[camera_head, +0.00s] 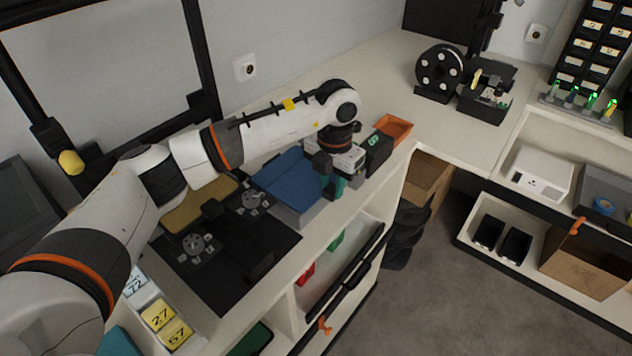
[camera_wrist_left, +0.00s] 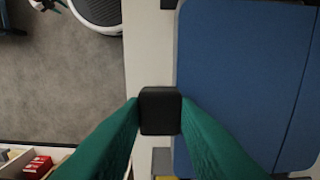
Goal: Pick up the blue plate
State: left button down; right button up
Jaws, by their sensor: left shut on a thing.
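The blue plate (camera_head: 287,176) lies on a light grey base on the worktop, beside a black mat. In the left wrist view the blue plate (camera_wrist_left: 240,80) fills the right side, with a rounded near edge. My left gripper (camera_head: 333,186) is pointing down at the plate's right end. In the wrist view its green fingers (camera_wrist_left: 160,110) are shut on a small black block (camera_wrist_left: 160,111) at the plate's edge. I cannot tell whether that block is joined to the plate. My right gripper is not in view.
A black mat (camera_head: 235,260) with grey fixtures lies left of the plate. A black box (camera_head: 377,150) and an orange tray (camera_head: 394,127) stand just right of the gripper. A spool holder (camera_head: 440,72) stands farther back. The worktop between is clear.

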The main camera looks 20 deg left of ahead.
pick_arm(q)
jog(key=shift+r, duration=0.1)
jog(key=shift+r+b, duration=0.35)
jog(key=shift+r, duration=0.25)
jog(key=shift+d+r+b, duration=0.2)
jog(key=shift+r+b, duration=0.25)
jog(key=shift+r, duration=0.6)
jog(key=s+d+b, duration=0.2)
jog(key=s+d, duration=0.1)
jog(key=d, duration=0.5)
jog(key=s+d+b, duration=0.2)
jog(key=s+d, duration=0.2)
jog(key=d, duration=0.4)
jog(key=shift+d, duration=0.2)
